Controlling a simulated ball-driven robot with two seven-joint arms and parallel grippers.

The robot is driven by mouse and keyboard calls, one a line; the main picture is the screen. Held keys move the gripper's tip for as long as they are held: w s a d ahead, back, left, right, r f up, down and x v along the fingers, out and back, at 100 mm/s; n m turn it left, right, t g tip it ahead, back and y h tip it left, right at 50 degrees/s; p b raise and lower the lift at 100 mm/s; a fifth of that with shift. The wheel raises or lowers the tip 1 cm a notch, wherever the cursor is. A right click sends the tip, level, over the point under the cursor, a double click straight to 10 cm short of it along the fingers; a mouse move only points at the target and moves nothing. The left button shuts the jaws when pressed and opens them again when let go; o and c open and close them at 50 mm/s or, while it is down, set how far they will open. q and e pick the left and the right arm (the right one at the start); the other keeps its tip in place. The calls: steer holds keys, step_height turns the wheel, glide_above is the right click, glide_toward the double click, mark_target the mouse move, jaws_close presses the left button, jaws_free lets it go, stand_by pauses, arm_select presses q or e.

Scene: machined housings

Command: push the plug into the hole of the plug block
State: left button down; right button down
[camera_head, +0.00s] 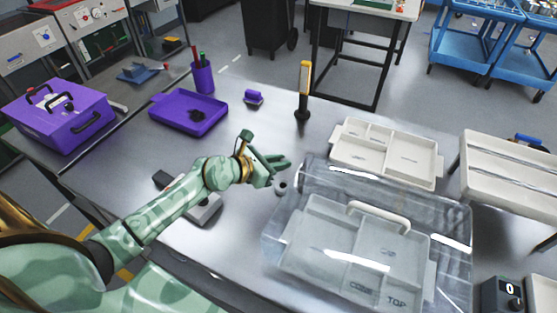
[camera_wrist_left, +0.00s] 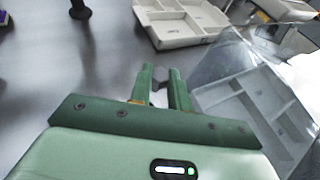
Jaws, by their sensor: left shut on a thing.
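My left gripper (camera_head: 281,168) reaches in from the left over the middle of the metal table. In the head view a small grey round piece (camera_head: 282,188) shows just below the fingertips. A grey block (camera_head: 207,212) lies on the table, partly covered by my left forearm; I cannot tell whether it is the plug block, and no hole is visible. My right gripper is out of view.
A clear lidded box (camera_head: 453,270) with a white handle stands right of the gripper, close to it. A white divided tray (camera_head: 345,150) lies behind it. A purple tray (camera_head: 218,122), purple pen cup (camera_head: 203,78) and yellow-black upright tool (camera_head: 304,85) stand farther back.

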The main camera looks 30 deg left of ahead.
mark_target(278, 188)
arm_select(q)
steer(key=shift+f+b, duration=1.45)
steer(key=shift+f, duration=0.5)
steer(key=shift+f+b, duration=1.35)
steer(key=shift+f, duration=0.85)
steer(key=shift+f+b, duration=0.35)
steer(key=c, duration=1.2)
jaws_free()
steer(key=shift+c, duration=0.2)
